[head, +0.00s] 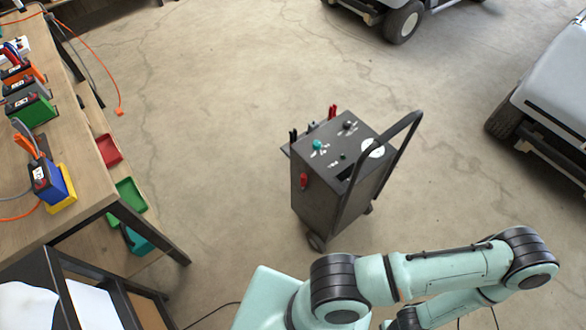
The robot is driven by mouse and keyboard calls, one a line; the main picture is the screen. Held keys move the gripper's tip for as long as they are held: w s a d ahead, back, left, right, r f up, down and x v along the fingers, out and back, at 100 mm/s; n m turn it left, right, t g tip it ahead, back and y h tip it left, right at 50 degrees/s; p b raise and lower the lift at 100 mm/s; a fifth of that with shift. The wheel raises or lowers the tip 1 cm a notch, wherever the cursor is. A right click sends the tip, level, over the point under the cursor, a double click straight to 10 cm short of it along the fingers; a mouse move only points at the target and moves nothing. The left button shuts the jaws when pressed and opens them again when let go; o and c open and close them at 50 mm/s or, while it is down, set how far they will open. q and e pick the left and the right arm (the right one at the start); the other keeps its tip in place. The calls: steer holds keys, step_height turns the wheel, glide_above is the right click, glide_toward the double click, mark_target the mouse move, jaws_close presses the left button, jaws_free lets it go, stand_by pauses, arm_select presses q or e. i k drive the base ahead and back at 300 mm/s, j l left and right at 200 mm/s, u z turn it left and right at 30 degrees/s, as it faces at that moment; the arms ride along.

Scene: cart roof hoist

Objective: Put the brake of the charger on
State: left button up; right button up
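The charger (317,196) is a dark grey wheeled box standing upright on the floor in the middle of the head view. A black bar handle (409,124) rises on its right side. Its top panel has a teal knob (317,145), dark knobs and a white round dial (372,149). Red and black clamps (332,111) stand at its back edge. A small red part (303,180) is on its left face; I cannot tell whether this is the brake. A wheel (316,242) shows at its lower front. No gripper fingers show; only my mint arm links cross the bottom right.
A wooden workbench (82,170) on the left holds several coloured batteries, with red and green trays (127,196) below its edge. Carts stand at the top (404,22) and right (548,95). An orange cable (103,62) hangs by the bench. Floor around the charger is clear.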

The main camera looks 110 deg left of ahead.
mark_target(303, 177)
steer(key=k+j, duration=0.6)
steer(key=j, duration=0.2)
steer(key=k+j, duration=1.25)
steer(key=j, duration=0.3)
steer(key=k+j, duration=0.65)
steer(key=j, duration=0.15)
steer(key=j+u, duration=0.3)
steer(key=i+u, duration=0.1)
steer(key=u, duration=0.25)
